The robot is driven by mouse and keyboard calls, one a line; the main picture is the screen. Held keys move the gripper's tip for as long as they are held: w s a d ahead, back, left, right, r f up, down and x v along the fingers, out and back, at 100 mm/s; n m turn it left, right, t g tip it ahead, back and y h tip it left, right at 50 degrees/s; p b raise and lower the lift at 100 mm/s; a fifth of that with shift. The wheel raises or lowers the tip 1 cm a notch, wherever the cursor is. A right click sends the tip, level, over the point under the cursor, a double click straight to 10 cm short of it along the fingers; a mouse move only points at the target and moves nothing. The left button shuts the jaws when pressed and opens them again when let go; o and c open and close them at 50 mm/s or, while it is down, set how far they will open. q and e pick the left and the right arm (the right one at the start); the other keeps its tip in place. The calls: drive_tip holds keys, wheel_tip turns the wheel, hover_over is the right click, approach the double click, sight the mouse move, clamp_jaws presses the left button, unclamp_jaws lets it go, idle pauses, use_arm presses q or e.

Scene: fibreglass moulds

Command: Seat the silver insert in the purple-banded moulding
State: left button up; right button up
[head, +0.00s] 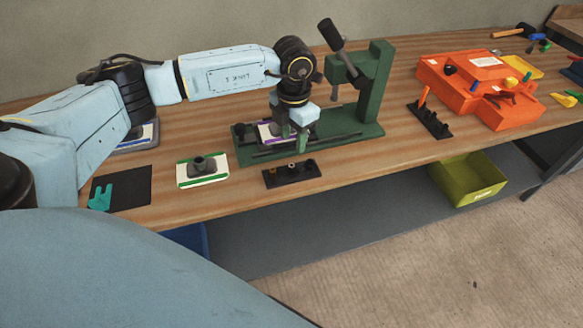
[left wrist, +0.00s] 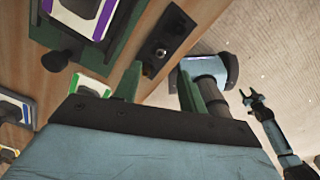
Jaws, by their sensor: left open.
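The purple-banded moulding (head: 267,133) lies on the base of the green press; its purple edge also shows in the left wrist view (left wrist: 103,18). The silver insert (left wrist: 161,54) appears to stand in a black holder (head: 284,180) in front of the press, and is very small in the head view. My left gripper (head: 293,140) points down over the press base, partly hiding the moulding. Its green fingers are apart with nothing between them. A dark forked end on a blue arm, probably my right gripper (left wrist: 252,97), shows small in the left wrist view.
The green press (head: 376,90) has a raised black-handled lever. A green-banded moulding (head: 188,184) and a black mat (head: 135,187) with a teal piece (head: 100,197) lie left. An orange box (head: 452,90) and black rack (head: 428,120) stand right. Wood in front of the press is partly clear.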

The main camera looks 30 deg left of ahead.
sight(292, 165)
use_arm(q)
drive_tip(key=f, duration=0.8)
drive_tip(key=shift+s+f, duration=0.2)
drive_tip(key=shift+f, duration=0.2)
drive_tip(key=shift+c, duration=0.3)
clamp_jaws()
